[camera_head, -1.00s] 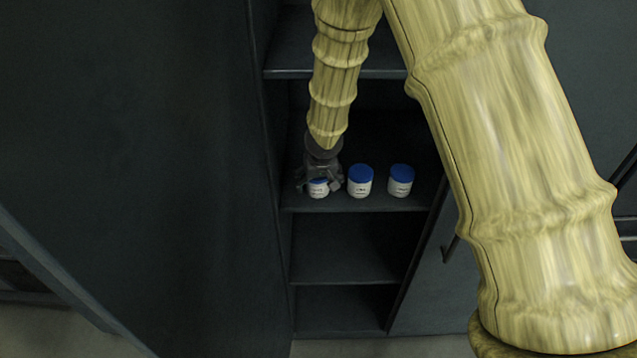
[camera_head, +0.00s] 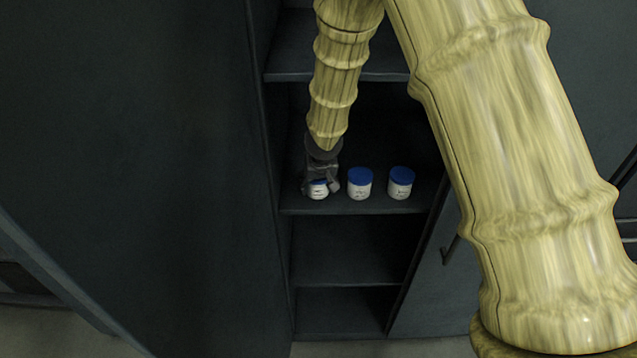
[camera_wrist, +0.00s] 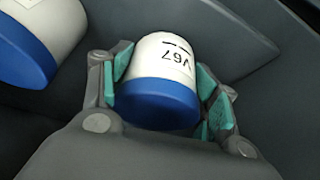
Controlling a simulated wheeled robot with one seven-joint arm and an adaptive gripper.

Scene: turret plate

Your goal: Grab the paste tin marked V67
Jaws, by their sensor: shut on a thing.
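The paste tin marked V67 (camera_wrist: 165,65) is white with a blue lid, and its label shows in the wrist view. In the head view the same tin (camera_head: 318,191) is the leftmost of three on a shelf, its top partly hidden by my gripper. My gripper (camera_head: 320,184) is shut on this tin, with a teal-padded finger on each side of it. The gripper also shows in the wrist view (camera_wrist: 162,88). In the head view the tin appears to be at shelf level; I cannot tell whether it touches the shelf.
Two similar white tins with blue lids, a middle one (camera_head: 359,184) and a right one (camera_head: 400,183), stand to the right on the same shelf (camera_head: 380,207). The cabinet's side wall is close on the left. Lower shelves (camera_head: 345,250) look empty.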

